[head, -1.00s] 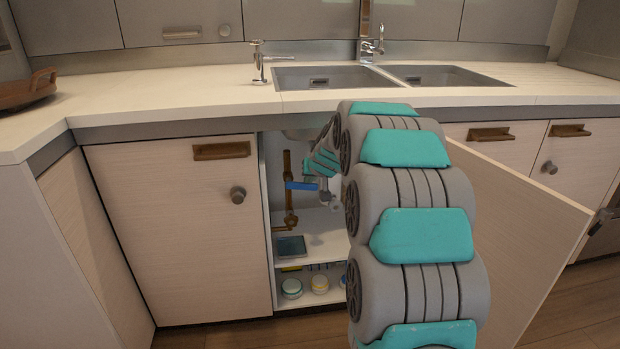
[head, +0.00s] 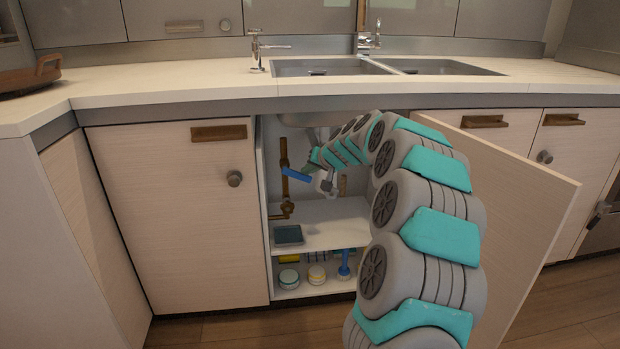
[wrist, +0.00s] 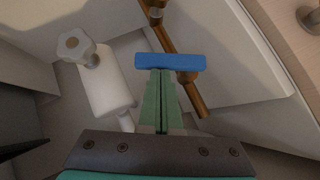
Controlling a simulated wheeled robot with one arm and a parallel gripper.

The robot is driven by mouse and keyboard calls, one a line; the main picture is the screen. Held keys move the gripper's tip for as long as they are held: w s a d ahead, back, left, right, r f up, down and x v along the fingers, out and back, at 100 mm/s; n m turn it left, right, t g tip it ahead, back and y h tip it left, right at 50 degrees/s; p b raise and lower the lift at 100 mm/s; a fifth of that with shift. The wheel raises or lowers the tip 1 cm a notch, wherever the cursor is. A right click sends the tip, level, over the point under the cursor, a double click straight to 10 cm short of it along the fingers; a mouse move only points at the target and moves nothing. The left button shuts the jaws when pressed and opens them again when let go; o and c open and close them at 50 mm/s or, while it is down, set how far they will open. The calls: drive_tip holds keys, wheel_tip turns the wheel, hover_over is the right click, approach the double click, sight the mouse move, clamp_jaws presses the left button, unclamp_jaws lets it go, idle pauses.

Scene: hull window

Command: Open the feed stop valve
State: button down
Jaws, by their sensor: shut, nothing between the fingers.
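A blue lever handle (head: 297,174) sits on the vertical copper pipe (head: 284,160) inside the open sink cabinet. It slants down to the right in the head view and lies across the pipe. In the wrist view the blue handle (wrist: 170,62) is just beyond my fingertips, with the copper pipe (wrist: 191,92) running behind it. My gripper (wrist: 161,72) is shut and empty, its tips against or very close to the handle; contact is hard to tell. In the head view my gripper (head: 314,168) is small and partly hidden by my arm.
A white cylinder (wrist: 105,80) with a grey knob (wrist: 75,45) is left of my fingers in the wrist view. The open cabinet door (head: 520,200) stands right of my arm. A shelf (head: 325,222) carries a dark tray (head: 288,235); jars (head: 289,279) stand below.

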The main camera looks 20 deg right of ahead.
wheel_tip(320, 180, down, 3)
drive_tip(key=m+t+y+b, duration=0.1)
drive_tip(key=y+b, duration=0.1)
drive_tip(key=b, duration=0.3)
drive_tip(key=shift+m+y, duration=0.3)
drive_tip(key=shift+m, duration=0.1)
drive_tip(key=shift+m+t+y, duration=0.7)
drive_tip(key=shift+t+y, duration=0.1)
drive_tip(key=shift+w+a+f+b, duration=0.2)
drive_tip(key=shift+a+f+b, duration=0.5)
drive_tip(key=shift+b, duration=0.7)
drive_tip(key=shift+w+a+f+b, duration=0.15)
drive_tip(key=shift+a+f+b, duration=0.25)
drive_tip(key=shift+f+b, duration=0.75)
drive_tip(key=shift+a+r, duration=0.1)
drive_tip(key=shift+r, duration=0.1)
